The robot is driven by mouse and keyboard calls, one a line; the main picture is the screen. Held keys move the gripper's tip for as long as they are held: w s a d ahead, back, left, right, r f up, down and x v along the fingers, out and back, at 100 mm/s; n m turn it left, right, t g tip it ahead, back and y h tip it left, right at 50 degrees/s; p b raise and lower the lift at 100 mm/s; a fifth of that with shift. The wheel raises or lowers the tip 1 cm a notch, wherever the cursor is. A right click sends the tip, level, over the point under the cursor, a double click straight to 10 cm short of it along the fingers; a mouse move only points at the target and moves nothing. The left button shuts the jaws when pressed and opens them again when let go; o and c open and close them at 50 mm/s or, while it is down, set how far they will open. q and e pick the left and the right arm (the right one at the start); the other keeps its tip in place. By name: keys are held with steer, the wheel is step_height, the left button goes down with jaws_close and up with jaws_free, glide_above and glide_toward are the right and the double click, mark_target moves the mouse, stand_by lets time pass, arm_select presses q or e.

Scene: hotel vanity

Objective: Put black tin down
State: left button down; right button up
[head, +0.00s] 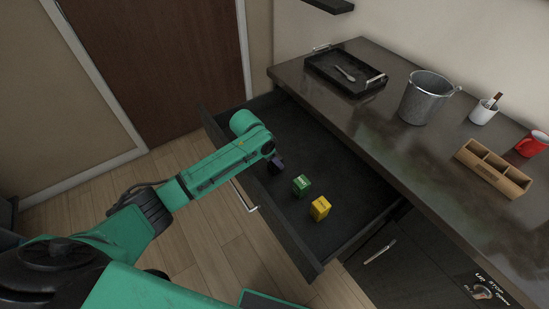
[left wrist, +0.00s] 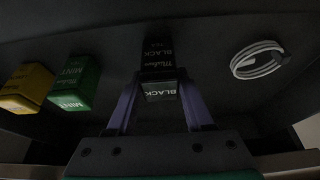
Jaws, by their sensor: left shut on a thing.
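The black tin (left wrist: 160,90) shows in the left wrist view between the two purple fingers of my left gripper (left wrist: 158,92), with "BLACK" lettering on its face. My left gripper is shut on it inside the open drawer. In the head view the tin (head: 277,165) is a small dark shape below the end of my left arm, partly hidden by it. I cannot tell if the tin touches the drawer floor. A green mint tin (head: 301,185) and a yellow tin (head: 320,208) stand in the drawer (head: 318,252), to the right of the black tin. My right gripper is not in view.
A coiled white cable (left wrist: 257,60) lies in the drawer on the other side of the black tin. The countertop above holds a black tray (head: 322,72) with a spoon, a metal bucket (head: 424,100), a white cup (head: 483,112), a wooden organizer (head: 492,168) and a red mug (head: 532,143).

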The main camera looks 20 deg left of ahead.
arm_select(q)
steer(key=shift+w, duration=0.1)
steer(key=shift+c, duration=1.4)
jaws_free()
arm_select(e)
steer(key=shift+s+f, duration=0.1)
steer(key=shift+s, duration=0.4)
arm_select(q)
steer(key=shift+r, duration=0.15)
steer(key=v, duration=1.1)
steer(key=shift+r, duration=0.35)
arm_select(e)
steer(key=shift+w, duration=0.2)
arm_select(q)
steer(key=shift+s+a, duration=0.15)
steer(key=shift+s, duration=0.05)
